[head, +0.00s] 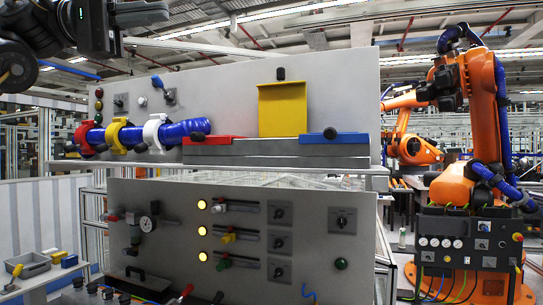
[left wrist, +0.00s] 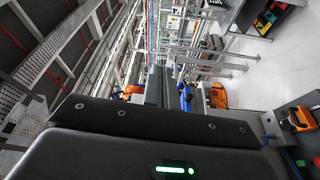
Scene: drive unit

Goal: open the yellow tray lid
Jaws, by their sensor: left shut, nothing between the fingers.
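The yellow tray lid (head: 282,108) stands upright, swung open, above the middle of the grey tray box (head: 262,161) on the upper panel. A black knob (head: 281,73) sits at its top edge. The red lid (head: 212,140) to its left and the blue lid (head: 335,137) to its right lie flat and closed. My left gripper (head: 142,13) is at the top left, shut and empty, well above and left of the yellow lid and apart from it. In the left wrist view, the dark gripper housing fills the lower part. My right gripper is not in view.
A blue hose (head: 180,132) runs through red, yellow and white clamps left of the trays. A lower panel (head: 240,240) holds lamps, levers and switches. An orange robot arm (head: 490,110) stands at the right. Open air lies between my gripper and the lid.

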